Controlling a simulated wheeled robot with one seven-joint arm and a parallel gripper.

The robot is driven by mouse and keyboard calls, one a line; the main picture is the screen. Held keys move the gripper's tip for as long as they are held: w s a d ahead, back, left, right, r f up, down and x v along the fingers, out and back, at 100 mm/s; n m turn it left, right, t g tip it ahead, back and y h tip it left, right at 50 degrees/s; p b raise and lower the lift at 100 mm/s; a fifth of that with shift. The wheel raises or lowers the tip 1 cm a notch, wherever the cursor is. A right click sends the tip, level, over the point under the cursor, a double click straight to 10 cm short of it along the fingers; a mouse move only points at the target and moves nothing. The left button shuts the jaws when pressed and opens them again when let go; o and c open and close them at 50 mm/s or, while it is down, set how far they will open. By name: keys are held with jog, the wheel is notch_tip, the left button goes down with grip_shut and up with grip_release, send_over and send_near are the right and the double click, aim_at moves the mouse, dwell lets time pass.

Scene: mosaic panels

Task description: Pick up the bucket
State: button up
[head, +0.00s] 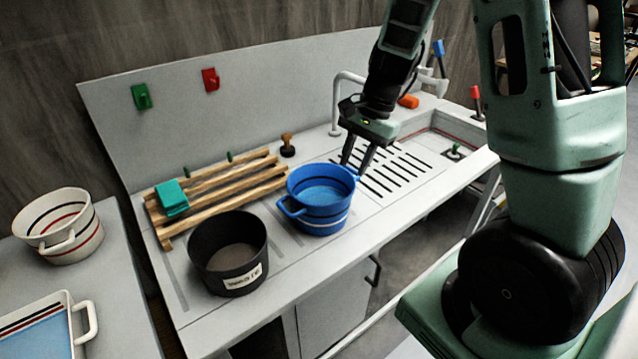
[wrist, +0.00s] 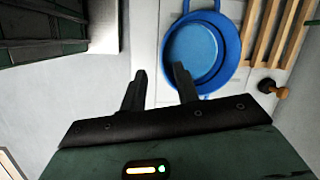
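A blue bucket (head: 320,212) with a white stripe and side handles stands upright on the white counter, right of a black bucket (head: 228,268) with a white label. A white bucket (head: 68,238) with dark and red stripes stands on the separate surface at the far left. My gripper (head: 356,162) is above the counter at the blue bucket's right rear rim, pointing down. In the wrist view its two fingers (wrist: 160,80) are apart with nothing between them.
A wooden rack (head: 222,190) with a teal sponge (head: 172,198) stands behind the buckets. A brown-handled stamp-like object (head: 287,146) and a white faucet (head: 338,98) are near the back wall. The slotted drain area (head: 400,170) is clear. A tray (head: 45,325) lies lower left.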

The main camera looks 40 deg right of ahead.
aim_at(342, 205)
jog(key=shift+m, duration=0.9)
jog(key=shift+w+d+f+p+x, duration=0.2)
jog(key=shift+d+x, duration=0.4)
jog(key=shift+x, duration=2.1)
jog(key=shift+w+d+f+p+x, duration=0.15)
jog(key=shift+d+p+x, duration=0.3)
jog(key=shift+x, duration=2.2)
jog(key=shift+w+d+f+p+x, duration=0.2)
jog(key=shift+d+x, duration=0.5)
jog(key=shift+x, duration=2)
jog(key=shift+r, duration=0.15)
grip_shut()
jog(key=shift+w+r, duration=0.1)
